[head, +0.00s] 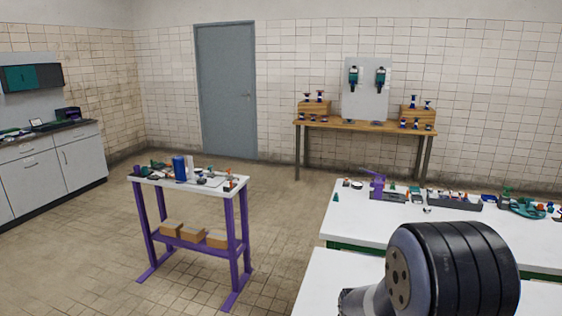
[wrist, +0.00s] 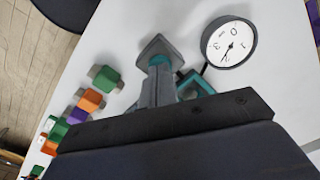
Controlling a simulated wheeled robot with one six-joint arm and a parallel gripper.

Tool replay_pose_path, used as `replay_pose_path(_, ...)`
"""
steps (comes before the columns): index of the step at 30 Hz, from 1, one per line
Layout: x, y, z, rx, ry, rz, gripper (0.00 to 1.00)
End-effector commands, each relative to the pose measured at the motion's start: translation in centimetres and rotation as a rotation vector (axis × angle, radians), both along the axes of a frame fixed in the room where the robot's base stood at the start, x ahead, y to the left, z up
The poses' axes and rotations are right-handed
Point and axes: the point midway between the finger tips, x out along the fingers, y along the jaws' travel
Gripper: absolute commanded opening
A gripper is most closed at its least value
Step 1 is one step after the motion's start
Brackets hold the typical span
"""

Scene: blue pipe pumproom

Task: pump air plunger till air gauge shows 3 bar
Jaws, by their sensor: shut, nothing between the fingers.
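In the wrist view my gripper (wrist: 155,88) is shut, with its grey fingers pointing down at the white table. A teal and grey air pump (wrist: 190,84) is right by the fingers, partly covered by them and by the gripper's dark body. The plunger itself I cannot make out, nor whether the fingers touch it. The round white air gauge (wrist: 229,43) with a dark rim lies to the right of the pump. Its needle points down and slightly left in the picture; the exact reading is too small to tell. My gripper is out of sight in the head view.
Small green (wrist: 106,78), orange (wrist: 91,100) and other coloured blocks stand left of the fingers. In the head view a white bench (head: 440,228) with several devices is at right. A purple-legged table (head: 228,188) stands at left, with open floor between.

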Motion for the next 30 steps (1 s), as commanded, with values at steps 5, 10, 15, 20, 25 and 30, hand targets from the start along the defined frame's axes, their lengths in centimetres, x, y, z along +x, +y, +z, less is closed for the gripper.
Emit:
replay_pose_path(5,-0.1,0.0,0.0,0.000,0.003,0.000,0.00)
replay_pose_path(10,-0.1,0.0,1.2,0.000,0.003,0.000,0.00)
replay_pose_path(15,-0.1,0.0,2.8,0.000,0.001,0.000,0.00)
replay_pose_path(20,0.0,0.0,4.3,0.000,0.001,0.000,0.00)
replay_pose_path(25,0.0,0.0,5.9,0.000,0.000,0.000,0.00)
replay_pose_path(30,0.0,0.0,7.4,0.000,0.000,0.000,0.00)
